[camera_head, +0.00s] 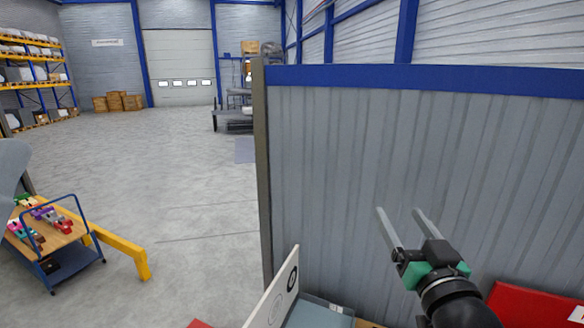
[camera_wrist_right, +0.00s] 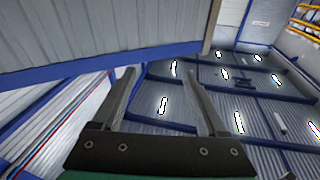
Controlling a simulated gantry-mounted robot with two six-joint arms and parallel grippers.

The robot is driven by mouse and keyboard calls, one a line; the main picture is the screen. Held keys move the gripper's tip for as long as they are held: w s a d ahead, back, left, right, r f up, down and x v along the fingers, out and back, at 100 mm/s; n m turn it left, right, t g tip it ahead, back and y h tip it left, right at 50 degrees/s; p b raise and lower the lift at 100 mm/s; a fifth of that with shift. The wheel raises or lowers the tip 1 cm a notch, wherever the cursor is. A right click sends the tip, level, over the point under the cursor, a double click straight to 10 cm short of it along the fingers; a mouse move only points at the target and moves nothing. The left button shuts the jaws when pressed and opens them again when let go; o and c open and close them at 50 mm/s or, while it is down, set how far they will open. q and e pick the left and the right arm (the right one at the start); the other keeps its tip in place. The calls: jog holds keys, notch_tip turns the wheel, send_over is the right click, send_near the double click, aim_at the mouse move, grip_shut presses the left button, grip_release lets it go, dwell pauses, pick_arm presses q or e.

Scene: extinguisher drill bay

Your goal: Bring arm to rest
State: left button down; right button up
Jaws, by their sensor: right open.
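My right gripper (camera_head: 406,228) is raised at the lower right of the head view, in front of the grey corrugated partition (camera_head: 400,150). Its two fingers point up and to the left, stand apart and hold nothing. My left gripper does not show in either view.
A white board (camera_head: 275,295), a grey-blue surface (camera_head: 318,312) and a red item (camera_head: 535,305) lie low in front. A blue cart (camera_head: 65,248) with colourful items and a yellow barrier (camera_head: 125,252) stand at left.

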jog(key=s+r+t+y, duration=0.1)
jog(key=s+r+t, duration=0.3)
jog(key=s+r, duration=0.5)
jog(key=s+a+r+n+t+y, duration=0.1)
jog(key=s+r+t, duration=0.2)
jog(key=s+r, duration=0.5)
jog(key=s, duration=0.5)
jog(key=shift+a+r+n+t, duration=0.25)
jog(key=shift+r+n+t, duration=0.05)
jog(key=shift+r+t, duration=0.1)
jog(key=shift+f, duration=0.1)
